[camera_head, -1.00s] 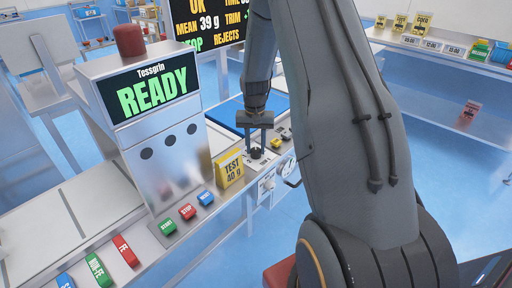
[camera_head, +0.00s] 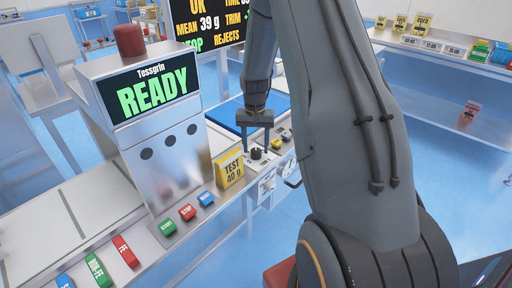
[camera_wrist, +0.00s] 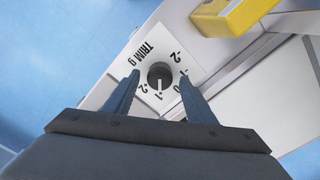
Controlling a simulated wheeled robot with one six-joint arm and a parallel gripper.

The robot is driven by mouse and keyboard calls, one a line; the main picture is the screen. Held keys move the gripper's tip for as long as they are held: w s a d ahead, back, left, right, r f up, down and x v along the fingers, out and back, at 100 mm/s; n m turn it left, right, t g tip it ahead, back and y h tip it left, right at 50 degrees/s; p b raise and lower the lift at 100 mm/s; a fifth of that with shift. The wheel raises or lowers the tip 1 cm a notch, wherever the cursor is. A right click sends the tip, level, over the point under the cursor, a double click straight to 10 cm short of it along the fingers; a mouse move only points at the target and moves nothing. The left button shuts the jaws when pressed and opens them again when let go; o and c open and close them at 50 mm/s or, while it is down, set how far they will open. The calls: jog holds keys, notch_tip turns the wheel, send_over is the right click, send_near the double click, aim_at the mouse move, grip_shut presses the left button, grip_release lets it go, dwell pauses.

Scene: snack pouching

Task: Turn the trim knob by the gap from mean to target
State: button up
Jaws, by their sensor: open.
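The trim knob (camera_wrist: 160,76) is a dark round dial on a white plate marked "TRIM g" (camera_wrist: 148,54), with numbers around it. Its white mark points down in the wrist view, towards a 1. The knob (camera_head: 256,154) also shows in the head view on the machine's bench. My gripper (camera_wrist: 160,82) is open, with one finger on each side of the knob and a gap showing. It also shows in the head view (camera_head: 256,146), pointing down over the knob. The screen (camera_head: 207,24) reads "MEAN 39 g"; its target and trim values are hidden behind my arm.
A yellow "TEST 40 g" block (camera_head: 230,169) stands just left of the knob. The checkweigher display (camera_head: 155,87) reads "READY". Start (camera_head: 167,227), stop (camera_head: 188,212) and blue buttons line the front edge. A shelf (camera_head: 440,52) with packs stands at right.

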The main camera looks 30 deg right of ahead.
aim_at(255, 150)
notch_tip(255, 150, up, 7)
jog(key=shift+a+r+b, duration=0.1)
jog(key=shift+r+b, duration=0.05)
jog(key=shift+b, duration=0.6)
jog(key=s+a+r+n, duration=0.2)
jog(key=s+a+n, duration=0.1)
jog(key=s+a, duration=0.5)
jog(key=s+a+r+n, duration=0.2)
jog(key=s+a, duration=0.7)
jog(key=s, duration=0.6)
jog(key=shift+n+t, duration=0.4)
jog(key=shift+n, duration=0.5)
